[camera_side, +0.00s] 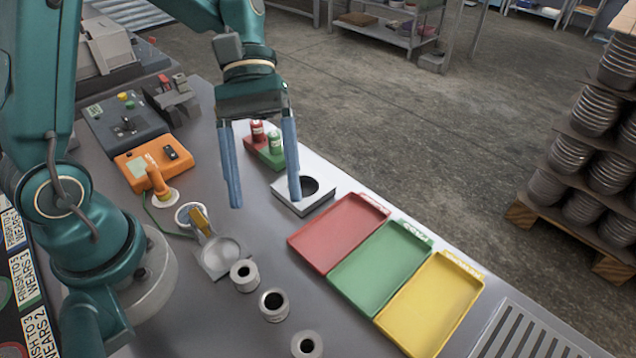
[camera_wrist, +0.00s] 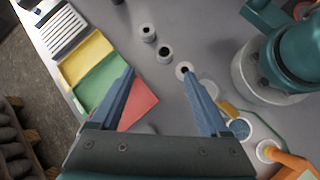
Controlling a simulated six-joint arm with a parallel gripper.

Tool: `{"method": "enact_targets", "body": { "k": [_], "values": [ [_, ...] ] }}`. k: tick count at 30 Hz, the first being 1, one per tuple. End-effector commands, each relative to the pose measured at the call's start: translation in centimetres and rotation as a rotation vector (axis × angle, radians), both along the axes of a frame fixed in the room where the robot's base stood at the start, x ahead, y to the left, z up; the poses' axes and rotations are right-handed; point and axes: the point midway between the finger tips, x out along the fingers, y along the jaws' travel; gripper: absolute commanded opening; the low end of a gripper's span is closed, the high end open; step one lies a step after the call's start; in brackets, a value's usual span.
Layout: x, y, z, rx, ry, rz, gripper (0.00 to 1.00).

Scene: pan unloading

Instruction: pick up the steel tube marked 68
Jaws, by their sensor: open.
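Three short steel tubes stand upright in a row on the grey bench: one nearest my gripper (camera_side: 244,284), a middle one (camera_side: 274,315) and one at the front edge of the picture (camera_side: 298,350). The wrist view shows them too, as the near tube (camera_wrist: 181,77), the middle tube (camera_wrist: 165,60) and the far tube (camera_wrist: 148,39). No number is readable on any of them, so I cannot tell which is marked 68. My gripper (camera_side: 265,202) is open and empty, raised above the bench behind the row. Its fingers (camera_wrist: 159,72) also show in the wrist view.
Red (camera_side: 333,238), green (camera_side: 362,285) and yellow (camera_side: 430,305) trays lie right of the tubes. A gauge stand with a round seat (camera_side: 215,268) is left of the near tube. A pale block with a dark hole (camera_side: 322,205) and an orange device (camera_side: 140,172) stand farther back.

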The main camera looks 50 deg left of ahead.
Motion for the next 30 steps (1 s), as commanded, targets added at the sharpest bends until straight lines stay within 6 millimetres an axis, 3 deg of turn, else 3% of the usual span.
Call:
{"method": "enact_targets", "body": {
  "k": [9, 15, 30],
  "values": [
    [1.1, 0.3, -4.8, -0.137, 0.300, 0.139, 0.79],
    [0.4, 0.3, -6.2, -0.154, 0.366, 0.159, 0.79],
    [-2.8, -4.2, -9.2, -0.153, 0.365, 0.160, 0.79]
  ]
}}
